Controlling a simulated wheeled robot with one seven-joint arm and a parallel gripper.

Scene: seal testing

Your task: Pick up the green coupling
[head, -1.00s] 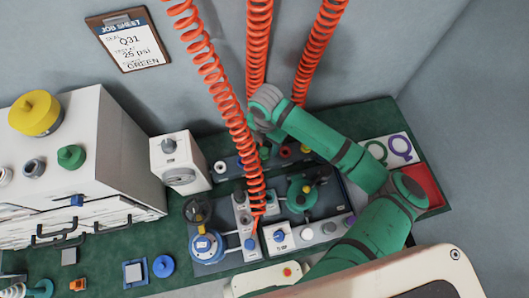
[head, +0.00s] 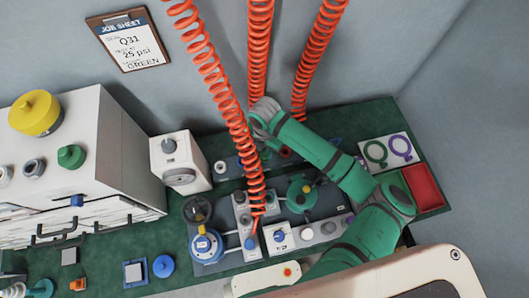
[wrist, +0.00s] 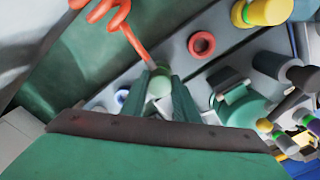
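The green coupling (wrist: 159,84) is a small pale-green round piece in the wrist view, in a row on a grey strip. My gripper (wrist: 160,77) points down at it, with one dark green finger on each side. The fingers are apart, and I cannot tell whether either touches the coupling. In the head view my wrist and forearm lie over this part of the row, and the fingers are hard to make out.
A red ring piece (wrist: 201,44) and a yellow piece (wrist: 268,11) stand along the strip. An orange coiled hose (wrist: 122,22) hangs close to the coupling. A green valve fixture (head: 301,192) stands nearer. A red tray (head: 437,202) lies at the right.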

